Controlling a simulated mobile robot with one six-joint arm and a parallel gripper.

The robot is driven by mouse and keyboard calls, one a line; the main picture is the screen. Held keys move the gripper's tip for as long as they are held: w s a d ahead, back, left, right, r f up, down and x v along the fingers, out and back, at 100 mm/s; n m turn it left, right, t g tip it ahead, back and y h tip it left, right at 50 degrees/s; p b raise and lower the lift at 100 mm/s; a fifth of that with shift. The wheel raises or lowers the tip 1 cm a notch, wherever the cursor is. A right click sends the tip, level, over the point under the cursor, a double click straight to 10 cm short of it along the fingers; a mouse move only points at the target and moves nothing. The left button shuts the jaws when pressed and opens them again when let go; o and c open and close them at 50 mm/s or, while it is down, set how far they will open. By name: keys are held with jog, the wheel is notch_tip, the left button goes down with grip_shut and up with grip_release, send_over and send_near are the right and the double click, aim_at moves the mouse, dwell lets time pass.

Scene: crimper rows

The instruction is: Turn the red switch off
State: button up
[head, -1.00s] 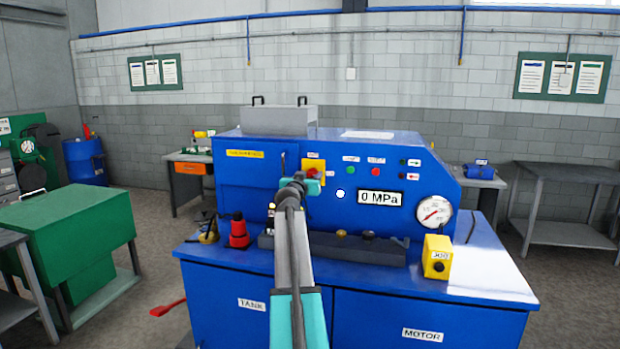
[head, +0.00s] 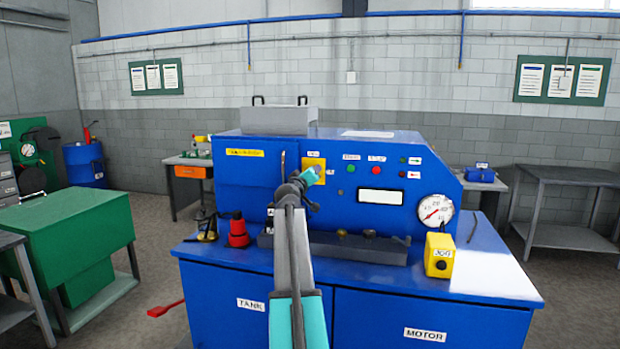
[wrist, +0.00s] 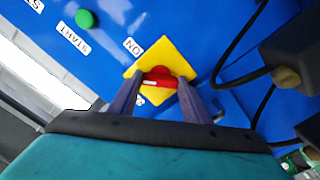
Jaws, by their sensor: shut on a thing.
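The red switch (wrist: 160,75) sits on a yellow plate (wrist: 163,50) on the blue machine's front panel. My gripper (wrist: 160,82) is shut on the red switch, with one dark finger at each side of it in the wrist view. A white mark shows on the switch handle. An ON label (wrist: 133,45) is beside the plate; another label is partly hidden behind a finger. In the head view, my gripper (head: 312,176) covers much of the yellow plate (head: 320,181). The display (head: 380,196) is blank white.
A green START button (wrist: 86,19) is near the plate. A pressure gauge (head: 435,210) and a yellow JOG box (head: 439,255) stand to the right. A red-and-black object (head: 238,230) stands on the bench at left. Dark cables hang near the wrist.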

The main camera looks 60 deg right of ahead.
jog(key=n+p, duration=0.2)
jog(key=n, duration=0.8)
dwell(0.6)
jog(key=o, duration=1)
jog(key=shift+o, duration=0.2)
jog(key=shift+a, duration=0.15)
jog(key=b+v, duration=0.2)
jog(key=v, duration=1.1)
jog(key=shift+a+b, duration=0.25)
jog(key=shift+b, duration=0.1)
jog(key=shift+s+r, duration=0.1)
